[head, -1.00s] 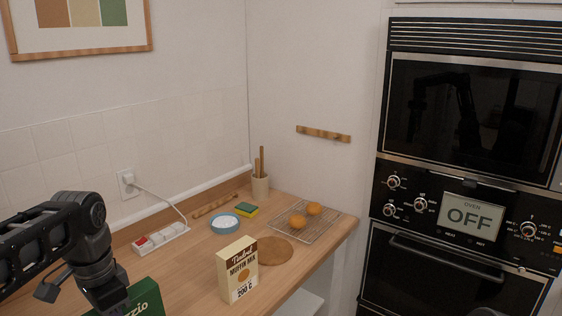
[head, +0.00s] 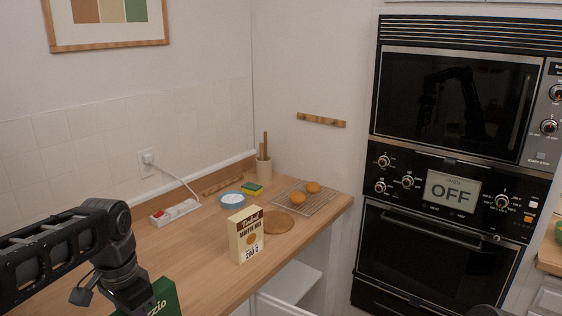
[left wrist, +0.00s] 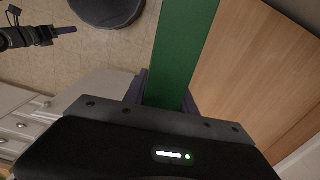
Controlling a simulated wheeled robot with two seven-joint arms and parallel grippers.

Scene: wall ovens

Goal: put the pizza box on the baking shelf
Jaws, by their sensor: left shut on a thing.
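The green pizza box (head: 163,297) with white lettering is at the bottom left of the head view, beside the counter's front edge. My left gripper (head: 135,307) is shut on it. In the left wrist view the box (left wrist: 182,50) stretches away from between the purple fingers (left wrist: 167,100). Its lower part is out of the head view. A white shelf (head: 290,284) shows in the open space under the counter's right end; I cannot tell whether it is the baking shelf. What looks like my right gripper (left wrist: 62,30) is at the left wrist view's upper left, its opening unclear.
On the wooden counter (head: 195,255) stand a muffin mix box (head: 246,235), a round board (head: 277,222), a rack (head: 315,205) with buns, a blue bowl (head: 232,200) and a power strip (head: 175,211). Wall ovens (head: 430,235) stand at right, reading OFF.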

